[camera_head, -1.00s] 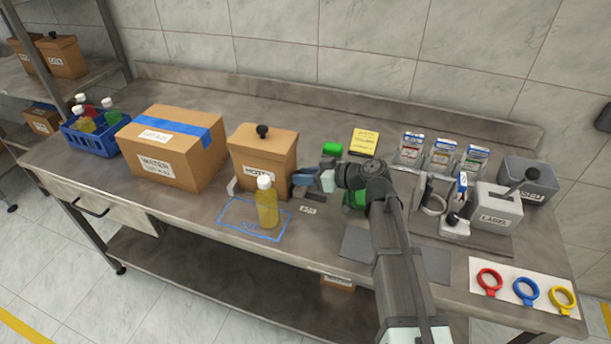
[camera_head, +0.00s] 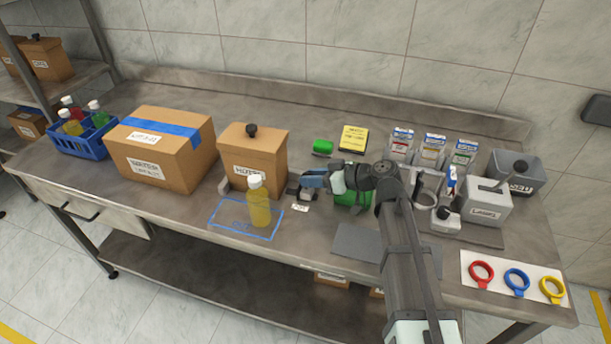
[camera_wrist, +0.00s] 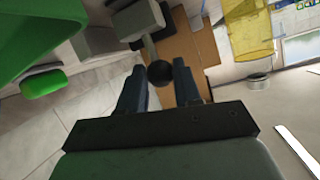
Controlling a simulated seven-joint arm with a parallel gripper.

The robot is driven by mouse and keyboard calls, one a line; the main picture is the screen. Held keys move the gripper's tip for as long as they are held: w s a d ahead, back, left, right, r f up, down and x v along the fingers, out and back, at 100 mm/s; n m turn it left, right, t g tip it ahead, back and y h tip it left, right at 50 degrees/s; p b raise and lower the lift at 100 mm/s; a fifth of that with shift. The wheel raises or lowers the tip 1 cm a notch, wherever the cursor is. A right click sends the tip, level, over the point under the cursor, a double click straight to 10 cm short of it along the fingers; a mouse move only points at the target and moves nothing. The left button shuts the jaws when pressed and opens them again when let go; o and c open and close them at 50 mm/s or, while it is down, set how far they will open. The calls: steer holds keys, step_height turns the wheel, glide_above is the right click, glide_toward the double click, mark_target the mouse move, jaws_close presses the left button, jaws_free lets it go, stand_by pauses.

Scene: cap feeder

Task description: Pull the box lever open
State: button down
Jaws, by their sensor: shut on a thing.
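A lever with a black ball knob (camera_wrist: 160,73) and a short grey stem (camera_wrist: 149,46) shows in the wrist view, with the knob between my fingertips. The stem runs up to a pale grey block (camera_wrist: 137,18). My gripper (camera_head: 303,187) is shut on the knob; it also shows in the wrist view (camera_wrist: 161,88). In the head view it lies low, just right of the brown box (camera_head: 251,155) with a black knob on its lid. The lever is mostly hidden behind my fingers in the head view.
A yellow bottle (camera_head: 259,203) stands in front of the brown box, close to my gripper. A green object (camera_head: 352,197) lies under my wrist. A larger taped carton (camera_head: 160,148) stands left. A grey dispenser (camera_head: 483,203) and coloured rings (camera_head: 516,281) are right.

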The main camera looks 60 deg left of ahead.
steer(key=c, duration=1.1)
jaws_free()
steer(key=v, duration=1.3)
steer(key=shift+w+d+r, duration=0.2)
steer(key=shift+w+d, duration=0.05)
steer(key=shift+d, duration=0.05)
